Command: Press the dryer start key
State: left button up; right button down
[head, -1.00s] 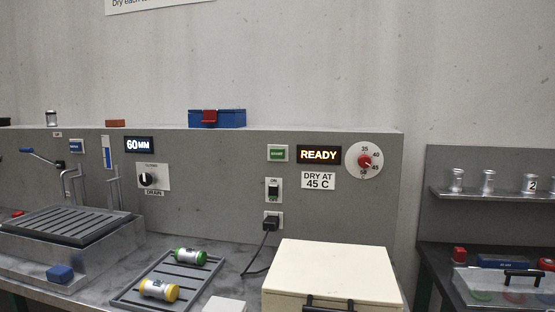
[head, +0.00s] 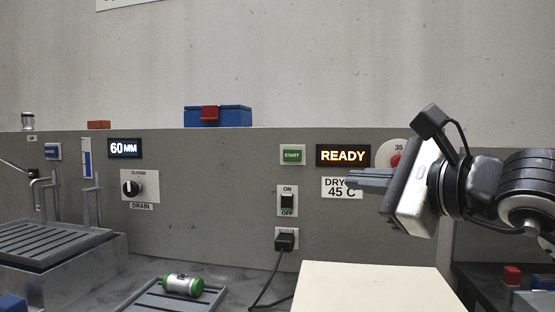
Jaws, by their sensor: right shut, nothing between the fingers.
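The green START key (head: 291,155) sits on a white plate on the grey panel, left of the lit READY display (head: 343,156). My right gripper (head: 350,178) comes in from the right with its fingers shut and empty, pointing left. Its fingertips are in front of the "DRY AT 45 C" label (head: 340,192), lower and to the right of the START key, apart from it in the picture. The gripper hides part of the label and of the dial with the red knob (head: 396,160). My left gripper is not in view.
Below the key are an ON/OFF switch (head: 287,201) and a plugged-in black plug (head: 286,240) with a cord. A cream box lid (head: 370,288) stands below right. A tray (head: 150,300) with a green-capped cylinder (head: 183,284) is lower left. The panel around the key is clear.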

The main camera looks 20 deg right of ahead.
aim_at(289, 155)
jog(key=i, duration=0.95)
